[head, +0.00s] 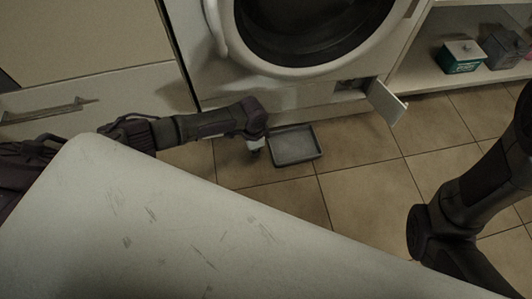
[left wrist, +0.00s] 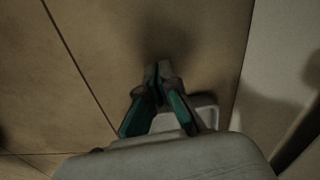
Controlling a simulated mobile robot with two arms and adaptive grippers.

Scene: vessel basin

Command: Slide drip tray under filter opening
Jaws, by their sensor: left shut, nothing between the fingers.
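The drip tray (head: 296,146), a shallow grey rectangle with a dark rim, lies flat on the floor before the washing machine. It is left of and nearer than the filter opening (head: 348,84), low on the machine's front, whose small flap (head: 387,102) hangs open. My left gripper (head: 256,146) points down just left of the tray; whether it touches the tray I cannot tell. In the left wrist view its green-sided fingers (left wrist: 158,72) are shut and empty, and a pale corner of the tray (left wrist: 208,103) shows behind them. My right gripper is out of view.
The washing machine (head: 210,75) stands behind the tray. A white worktop (head: 130,220) fills the lower left. A shelf (head: 430,72) with a green box (head: 461,57) and a grey box (head: 503,47) stands at right. Tiled floor (head: 350,185) is clear around the tray.

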